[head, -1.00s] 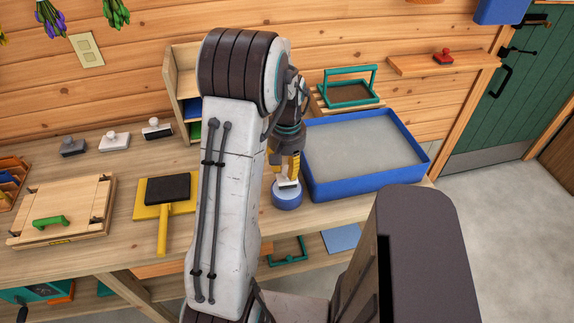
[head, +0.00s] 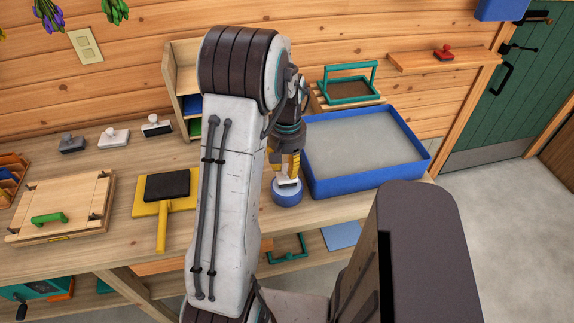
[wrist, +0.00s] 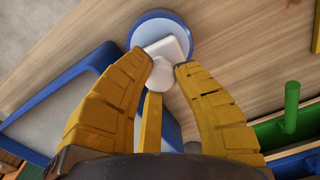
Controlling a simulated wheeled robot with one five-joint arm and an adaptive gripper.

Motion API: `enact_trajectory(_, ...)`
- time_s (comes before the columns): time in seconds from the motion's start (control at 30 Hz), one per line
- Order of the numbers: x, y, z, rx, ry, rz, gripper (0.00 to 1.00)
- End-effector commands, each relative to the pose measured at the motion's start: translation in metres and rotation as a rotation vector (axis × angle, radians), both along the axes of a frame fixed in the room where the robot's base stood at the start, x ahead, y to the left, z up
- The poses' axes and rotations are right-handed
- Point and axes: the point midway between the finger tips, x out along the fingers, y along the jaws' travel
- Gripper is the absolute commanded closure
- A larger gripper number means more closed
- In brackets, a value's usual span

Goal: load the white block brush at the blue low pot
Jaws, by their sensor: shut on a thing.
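The white block brush (head: 288,183) is held by its round knob in my gripper (head: 289,166). It is over the blue low pot (head: 287,196), which stands on the bench left of the blue tray. In the wrist view, the two yellow fingers (wrist: 163,70) are on either side of the white knob, and the white block (wrist: 174,47) covers part of the round pot (wrist: 149,28). I cannot tell whether the block touches what is inside the pot.
A large blue tray (head: 310,188) with a grey surface stands just right of the pot. A yellow paddle with a black pad (head: 167,187), a wooden frame (head: 60,208) and several handled blocks (head: 114,137) lie left of my arm. A teal-handled frame (head: 348,88) stands behind.

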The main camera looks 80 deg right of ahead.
Motion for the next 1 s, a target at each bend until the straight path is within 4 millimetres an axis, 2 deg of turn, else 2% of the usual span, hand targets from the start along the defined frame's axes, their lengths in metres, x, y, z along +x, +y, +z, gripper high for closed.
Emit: enact_trajectory(1.0, 0.0000, 0.0000, -0.0094, 0.000, 0.000, 0.000, 1.00)
